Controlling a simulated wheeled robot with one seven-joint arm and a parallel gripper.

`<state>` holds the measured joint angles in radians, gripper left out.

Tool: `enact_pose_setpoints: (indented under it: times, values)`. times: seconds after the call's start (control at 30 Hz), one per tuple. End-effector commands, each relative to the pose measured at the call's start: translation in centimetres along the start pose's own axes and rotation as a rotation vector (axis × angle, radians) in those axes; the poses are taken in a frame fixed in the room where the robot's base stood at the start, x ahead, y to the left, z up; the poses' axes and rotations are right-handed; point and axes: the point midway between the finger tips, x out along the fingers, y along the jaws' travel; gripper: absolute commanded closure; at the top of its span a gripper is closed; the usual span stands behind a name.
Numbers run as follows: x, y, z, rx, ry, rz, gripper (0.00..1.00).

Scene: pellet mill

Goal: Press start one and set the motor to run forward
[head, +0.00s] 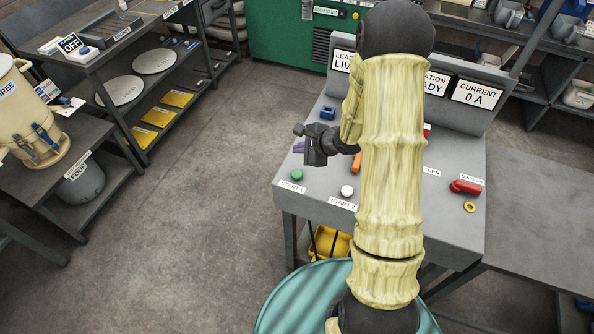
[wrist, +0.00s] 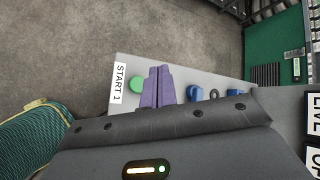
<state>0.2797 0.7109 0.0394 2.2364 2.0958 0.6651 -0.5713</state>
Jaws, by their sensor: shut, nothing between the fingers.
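The grey control desk (head: 455,225) carries a green button (head: 297,175) labelled START 1 at its left front corner and a white button (head: 347,191) labelled START 2. My gripper (head: 298,147) hangs above the desk's left edge, beyond the green button. In the wrist view its purple fingers (wrist: 159,72) are together and empty, just right of the green button (wrist: 139,83); contact cannot be told. An orange part (head: 356,162) shows beside my arm. My arm hides the desk's middle, and I cannot make out a motor direction control. The current display (head: 478,93) reads 0 A.
A blue part (head: 328,113) stands toward the desk's back left. A red handle (head: 465,187) and a yellow ring (head: 470,207) are at the right. Shelving (head: 120,65) stands left across open floor (head: 190,200); a green cabinet (head: 280,35) stands behind.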

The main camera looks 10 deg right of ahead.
Motion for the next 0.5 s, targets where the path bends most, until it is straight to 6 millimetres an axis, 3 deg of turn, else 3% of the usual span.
enact_pose_setpoints:
  times: [0.5]
  values:
    - [0.64,0.31,-0.58,0.012,0.004,-0.006,1.0]
